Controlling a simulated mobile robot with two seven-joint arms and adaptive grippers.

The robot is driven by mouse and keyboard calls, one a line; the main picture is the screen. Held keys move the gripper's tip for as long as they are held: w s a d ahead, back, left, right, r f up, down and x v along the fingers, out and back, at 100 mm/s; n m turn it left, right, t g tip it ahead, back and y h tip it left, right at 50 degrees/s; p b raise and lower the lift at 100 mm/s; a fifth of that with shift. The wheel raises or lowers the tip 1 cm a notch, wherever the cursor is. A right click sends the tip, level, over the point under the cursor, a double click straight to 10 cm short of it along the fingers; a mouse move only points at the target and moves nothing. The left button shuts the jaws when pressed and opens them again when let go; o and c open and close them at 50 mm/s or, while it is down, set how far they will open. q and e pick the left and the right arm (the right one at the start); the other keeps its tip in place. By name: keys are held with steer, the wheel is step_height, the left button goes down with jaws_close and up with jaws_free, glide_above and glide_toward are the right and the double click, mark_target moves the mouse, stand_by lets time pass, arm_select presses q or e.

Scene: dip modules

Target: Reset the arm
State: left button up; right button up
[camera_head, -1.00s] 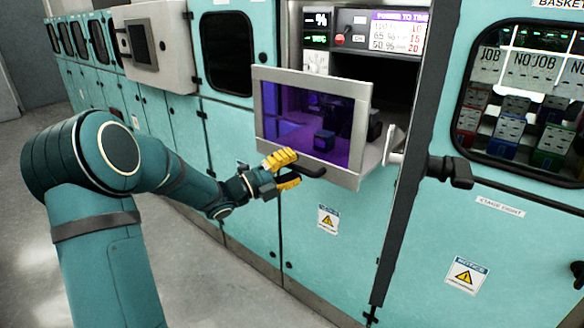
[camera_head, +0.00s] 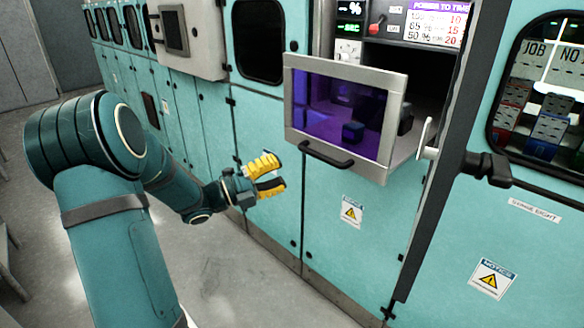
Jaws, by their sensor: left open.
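My left arm (camera_head: 95,190) comes in from the left, bent at the elbow. My left gripper (camera_head: 282,174), with yellow fingers, is open and empty. It appears to the left of the dark handle (camera_head: 327,155) and apart from it. The handle is on a grey-framed door or drawer front with a purple window (camera_head: 343,113). This front stands out from the teal cabinet, and a dark opening shows behind it. My right gripper is not in view.
Teal cabinets (camera_head: 350,245) line the wall. A dark lever handle (camera_head: 487,168) sticks out to the right of the opening. A window at the right shows coloured modules (camera_head: 548,127). The grey floor (camera_head: 215,275) below my left arm is clear.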

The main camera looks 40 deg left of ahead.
arm_select(q)
steer(key=shift+s+a, duration=0.15)
steer(key=shift+s, duration=0.15)
steer(key=shift+f, duration=0.1)
steer(key=w+d+f+n+g+y, duration=0.3)
steer(key=w+d+f+n, duration=0.1)
steer(key=d+f+n, duration=0.6)
steer(key=w+d+f+n+g+y, duration=0.3)
steer(key=d+f+n, duration=0.35)
steer(key=f, duration=0.65)
steer(key=s+d+f+n+g, duration=0.9)
steer(key=s+d+f, duration=0.5)
steer(key=s+d, duration=0.3)
steer(key=shift+s+f+g+h, duration=0.2)
steer(key=shift+s+g+h, duration=0.2)
steer(key=shift+g, duration=0.2)
steer(key=shift+w+n, duration=0.1)
steer(key=shift+n, duration=0.15)
